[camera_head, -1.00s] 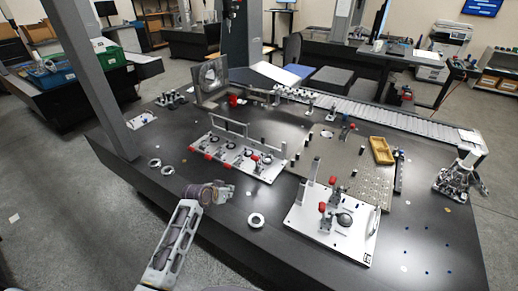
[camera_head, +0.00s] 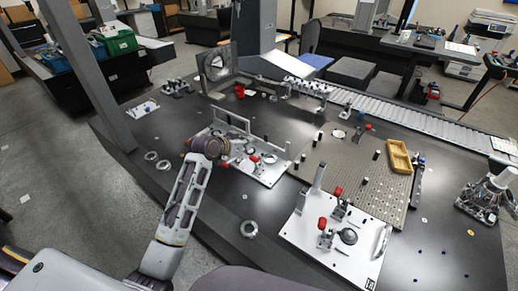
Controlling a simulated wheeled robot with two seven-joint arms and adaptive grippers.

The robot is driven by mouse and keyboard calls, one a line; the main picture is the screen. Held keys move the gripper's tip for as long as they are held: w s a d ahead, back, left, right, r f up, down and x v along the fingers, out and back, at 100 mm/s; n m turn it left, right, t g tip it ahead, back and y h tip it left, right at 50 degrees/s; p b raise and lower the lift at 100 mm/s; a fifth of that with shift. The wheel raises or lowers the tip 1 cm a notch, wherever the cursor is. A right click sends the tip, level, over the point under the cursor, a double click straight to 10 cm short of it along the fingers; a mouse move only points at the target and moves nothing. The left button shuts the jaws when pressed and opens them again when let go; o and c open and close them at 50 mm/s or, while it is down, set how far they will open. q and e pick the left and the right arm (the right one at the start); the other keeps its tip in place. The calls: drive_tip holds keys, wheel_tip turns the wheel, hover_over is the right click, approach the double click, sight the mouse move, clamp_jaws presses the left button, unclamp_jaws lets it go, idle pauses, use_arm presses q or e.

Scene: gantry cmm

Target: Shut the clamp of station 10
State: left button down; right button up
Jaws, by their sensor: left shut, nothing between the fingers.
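A white fixture plate (camera_head: 331,252) lies on the dark table at front right; its black corner label (camera_head: 370,283) is too small to read surely. On it are a red-handled clamp (camera_head: 338,191), a second red-handled clamp (camera_head: 322,223) and a dark round part (camera_head: 348,236). Another white plate (camera_head: 270,179), left of it, carries several red-tipped clamps and round parts. My left gripper (camera_head: 226,153) is shut and empty, over the left part of that plate, hiding some of its clamps. I cannot tell whether it touches anything. My right gripper is out of view.
A perforated plate (camera_head: 365,190) with pegs and a yellow tray (camera_head: 398,156) lies behind the front-right plate. A grey post (camera_head: 88,75) rises at left. The table's front right is mostly clear.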

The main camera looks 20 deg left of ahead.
use_arm(q)
hover_over(256, 162)
drive_tip(key=w+a, duration=0.1)
drive_tip(key=w, duration=0.2)
drive_tip(key=shift+a+f, duration=0.15)
drive_tip(key=shift+f, duration=1.4)
drive_tip(key=shift+x, duration=1.7)
drive_tip(key=shift+s+a+f+p, duration=0.2)
drive_tip(key=shift+s+f, duration=0.25)
drive_tip(key=shift+s, duration=0.1)
drive_tip(key=shift+s+a+f+p, duration=0.2)
drive_tip(key=shift+s+f, duration=0.25)
drive_tip(key=shift+s, duration=0.1)
drive_tip(key=shift+s+a+f, duration=0.1)
drive_tip(key=shift+s+f, duration=0.3)
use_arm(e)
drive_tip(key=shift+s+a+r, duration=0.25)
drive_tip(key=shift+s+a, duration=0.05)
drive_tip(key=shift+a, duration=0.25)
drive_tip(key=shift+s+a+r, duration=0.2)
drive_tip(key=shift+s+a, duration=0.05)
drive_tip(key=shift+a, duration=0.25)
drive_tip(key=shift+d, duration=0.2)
